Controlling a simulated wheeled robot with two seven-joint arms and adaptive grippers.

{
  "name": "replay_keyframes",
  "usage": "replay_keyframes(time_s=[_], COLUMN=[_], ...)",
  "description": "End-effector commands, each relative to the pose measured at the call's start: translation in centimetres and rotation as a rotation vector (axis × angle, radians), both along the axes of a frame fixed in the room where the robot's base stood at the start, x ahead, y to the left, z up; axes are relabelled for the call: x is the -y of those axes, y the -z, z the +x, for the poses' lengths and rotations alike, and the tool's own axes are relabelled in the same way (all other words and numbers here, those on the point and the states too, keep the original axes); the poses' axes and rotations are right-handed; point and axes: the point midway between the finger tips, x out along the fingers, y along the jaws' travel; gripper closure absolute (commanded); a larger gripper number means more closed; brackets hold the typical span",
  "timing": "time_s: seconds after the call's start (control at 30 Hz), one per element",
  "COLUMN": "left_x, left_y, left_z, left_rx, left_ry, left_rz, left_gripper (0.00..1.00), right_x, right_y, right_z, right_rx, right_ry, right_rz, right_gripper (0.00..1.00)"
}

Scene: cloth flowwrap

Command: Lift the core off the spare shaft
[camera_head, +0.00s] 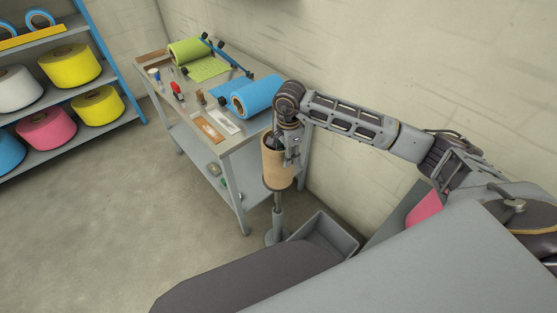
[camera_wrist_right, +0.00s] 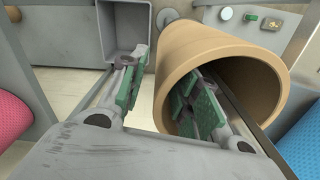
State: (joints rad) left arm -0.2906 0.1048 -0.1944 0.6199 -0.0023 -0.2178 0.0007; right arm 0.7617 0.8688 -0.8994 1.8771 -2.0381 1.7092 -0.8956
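The core is a tan cardboard tube (camera_head: 276,167), upright at the top of the spare shaft (camera_head: 277,215), a grey post on a round base. How far the shaft reaches inside is hidden. My right gripper (camera_head: 289,155) is at the core's upper end. In the right wrist view, the core (camera_wrist_right: 225,45) shows its open end. One green-padded finger of my right gripper (camera_wrist_right: 160,88) is inside the bore and the other is outside, with the wall between them. A gap shows between the outer finger and the wall. My left gripper is out of view.
A grey bin (camera_head: 325,235) stands right of the shaft's base. A metal table (camera_head: 235,143) behind the core carries a blue roll (camera_head: 257,94), a green roll (camera_head: 188,51) and small items. A shelf of coloured rolls (camera_head: 60,145) stands left. Floor between is clear.

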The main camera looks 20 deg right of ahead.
Motion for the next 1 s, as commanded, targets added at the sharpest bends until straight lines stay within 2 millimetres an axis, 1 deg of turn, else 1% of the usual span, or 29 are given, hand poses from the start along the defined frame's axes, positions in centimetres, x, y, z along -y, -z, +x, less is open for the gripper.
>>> replay_keyframes(time_s=[0.2, 0.33, 0.6, 0.87, 0.9, 1.0], left_x=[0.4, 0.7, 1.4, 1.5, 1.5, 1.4], left_y=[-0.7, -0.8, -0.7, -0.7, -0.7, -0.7], left_z=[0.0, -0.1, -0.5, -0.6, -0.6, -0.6], left_rx=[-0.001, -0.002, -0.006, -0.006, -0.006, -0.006], left_ry=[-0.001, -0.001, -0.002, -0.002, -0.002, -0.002], left_rz=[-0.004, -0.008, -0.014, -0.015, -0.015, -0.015], left_gripper=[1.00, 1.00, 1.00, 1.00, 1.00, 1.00], right_x=[-0.1, -0.1, -0.1, -0.1, -0.1, -0.1], right_y=[2.3, 3.4, 3.8, 3.8, 3.8, 3.8], right_z=[0.0, 0.1, 0.1, 0.1, 0.1, 0.1], right_rx=[-0.002, -0.001, 0.001, 0.001, 0.001, 0.001], right_ry=[0.001, 0.001, 0.000, 0.000, 0.000, 0.000], right_rz=[0.000, 0.000, -0.001, 0.000, 0.000, 0.000], right_gripper=[0.68, 0.68, 0.68, 0.68, 0.71, 0.84])
